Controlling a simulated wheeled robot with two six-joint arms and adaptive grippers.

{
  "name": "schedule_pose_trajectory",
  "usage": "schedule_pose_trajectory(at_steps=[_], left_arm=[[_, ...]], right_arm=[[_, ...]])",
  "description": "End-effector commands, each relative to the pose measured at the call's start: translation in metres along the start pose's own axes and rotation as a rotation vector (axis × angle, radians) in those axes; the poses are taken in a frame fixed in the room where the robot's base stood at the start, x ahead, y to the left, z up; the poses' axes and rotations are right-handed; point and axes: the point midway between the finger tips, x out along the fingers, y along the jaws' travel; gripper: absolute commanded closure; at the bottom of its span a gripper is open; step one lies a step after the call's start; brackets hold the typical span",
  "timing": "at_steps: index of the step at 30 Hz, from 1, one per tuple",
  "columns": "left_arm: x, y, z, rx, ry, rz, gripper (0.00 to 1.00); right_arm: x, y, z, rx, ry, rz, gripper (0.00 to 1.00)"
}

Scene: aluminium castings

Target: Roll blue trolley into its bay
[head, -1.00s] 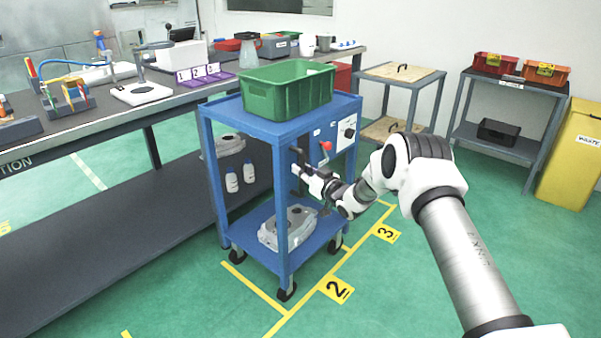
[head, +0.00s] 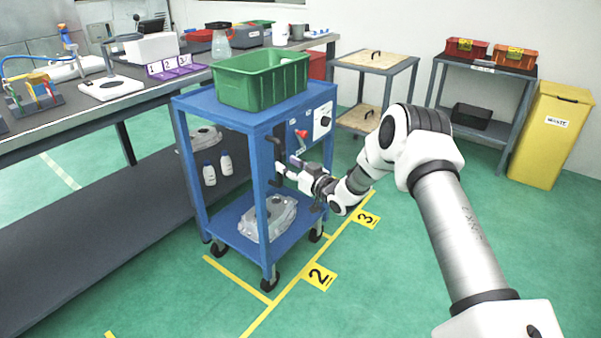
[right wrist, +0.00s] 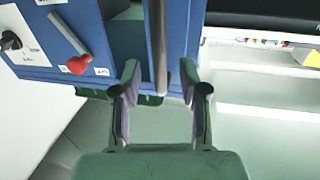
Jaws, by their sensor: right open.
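The blue trolley (head: 229,108) stands upright on castors beside the workbench in the head view. It carries a green crate (head: 262,90) on top and a grey casting (head: 268,219) on its lower shelf. Its dark upright handle (head: 277,155) is on the side facing my right gripper (head: 284,172). In the right wrist view my right gripper (right wrist: 163,88) is open, with the handle bar (right wrist: 158,45) ahead between its fingertips; I cannot tell whether they touch. Yellow floor lines (head: 235,278) mark bays, with number plates 2 (head: 319,277) and 3 (head: 364,219). My left gripper is out of view.
The long workbench (head: 75,126) runs along the left, close to the trolley. A small table (head: 377,62) and a shelf rack (head: 486,71) stand at the back. A yellow waste bin (head: 550,133) is at the right.

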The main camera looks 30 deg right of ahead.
Motion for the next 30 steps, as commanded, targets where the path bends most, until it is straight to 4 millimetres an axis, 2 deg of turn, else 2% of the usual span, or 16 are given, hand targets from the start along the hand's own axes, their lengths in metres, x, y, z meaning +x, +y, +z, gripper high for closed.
schedule_pose_trajectory(at_steps=[3,6,10,26,28,30], left_arm=[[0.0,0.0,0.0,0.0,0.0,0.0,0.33],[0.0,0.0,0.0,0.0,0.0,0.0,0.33],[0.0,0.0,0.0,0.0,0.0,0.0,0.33],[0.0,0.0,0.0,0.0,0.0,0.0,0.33],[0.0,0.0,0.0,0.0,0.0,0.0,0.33],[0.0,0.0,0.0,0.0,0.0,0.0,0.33]], right_arm=[[-0.033,0.001,0.0,0.006,0.0,0.003,0.57],[-0.054,0.001,0.0,0.005,0.001,0.003,0.57],[-0.07,0.0,0.0,0.003,0.001,0.001,0.57],[-0.073,0.0,0.0,0.001,0.0,0.0,0.57],[-0.074,-0.002,0.007,0.001,-0.011,-0.002,0.57],[-0.071,-0.017,0.022,-0.011,-0.042,-0.032,0.57]])
